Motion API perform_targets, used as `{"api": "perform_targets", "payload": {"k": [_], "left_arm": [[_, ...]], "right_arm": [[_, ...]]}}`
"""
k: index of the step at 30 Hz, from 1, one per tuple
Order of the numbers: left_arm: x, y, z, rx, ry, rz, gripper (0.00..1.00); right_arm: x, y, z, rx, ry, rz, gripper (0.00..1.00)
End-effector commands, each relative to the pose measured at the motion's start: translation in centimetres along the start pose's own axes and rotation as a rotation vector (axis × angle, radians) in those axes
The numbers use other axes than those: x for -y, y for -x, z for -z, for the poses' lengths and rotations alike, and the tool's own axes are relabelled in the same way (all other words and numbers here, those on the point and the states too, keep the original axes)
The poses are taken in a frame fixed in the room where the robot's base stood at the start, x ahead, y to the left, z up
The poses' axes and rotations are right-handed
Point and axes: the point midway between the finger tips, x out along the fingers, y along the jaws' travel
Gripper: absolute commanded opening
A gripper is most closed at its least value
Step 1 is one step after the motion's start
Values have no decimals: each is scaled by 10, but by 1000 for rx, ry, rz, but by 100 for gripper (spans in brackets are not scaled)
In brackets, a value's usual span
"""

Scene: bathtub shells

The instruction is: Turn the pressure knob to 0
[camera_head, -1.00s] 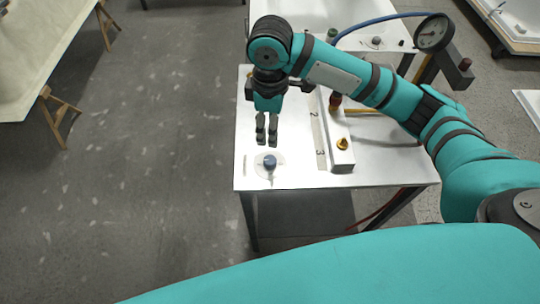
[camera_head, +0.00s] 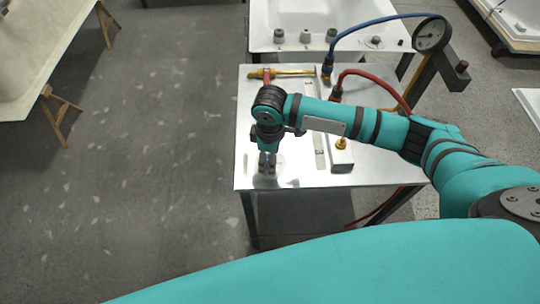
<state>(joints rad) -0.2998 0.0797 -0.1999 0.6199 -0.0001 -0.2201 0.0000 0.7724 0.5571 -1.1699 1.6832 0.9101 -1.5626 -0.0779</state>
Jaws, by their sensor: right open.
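My right gripper (camera_head: 267,168) reaches down from its arm to the front left part of the white table (camera_head: 300,179), with its fingers open and pointing down. Its fingertips are over the spot of the small blue-grey knob on its pale round dial plate, which the fingers now cover. I cannot tell whether they touch the knob, or how it is turned. The round pressure gauge (camera_head: 430,35) stands on a dark post at the back right; its reading is too small to tell. My left gripper is not in view.
A white block with a brass fitting (camera_head: 341,143) stands right of the gripper. A brass pipe (camera_head: 292,72), a blue hose (camera_head: 375,21) and a red hose (camera_head: 372,74) lie behind my arm. A white tub (camera_head: 290,18) is beyond. Open floor lies left.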

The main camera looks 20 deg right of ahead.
Motion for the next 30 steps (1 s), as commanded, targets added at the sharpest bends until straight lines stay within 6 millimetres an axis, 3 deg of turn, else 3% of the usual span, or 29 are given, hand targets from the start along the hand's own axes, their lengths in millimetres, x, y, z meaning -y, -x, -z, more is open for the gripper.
{"api": "perform_targets", "payload": {"k": [3, 15, 30], "left_arm": [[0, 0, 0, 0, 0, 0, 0], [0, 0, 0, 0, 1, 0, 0], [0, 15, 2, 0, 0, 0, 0]], "right_arm": [[0, 0, 0, 0, 0, 0, 55], [0, 0, 0, 0, 0, 0, 3], [0, 4, 0, 2, 138, 2, 2]]}}
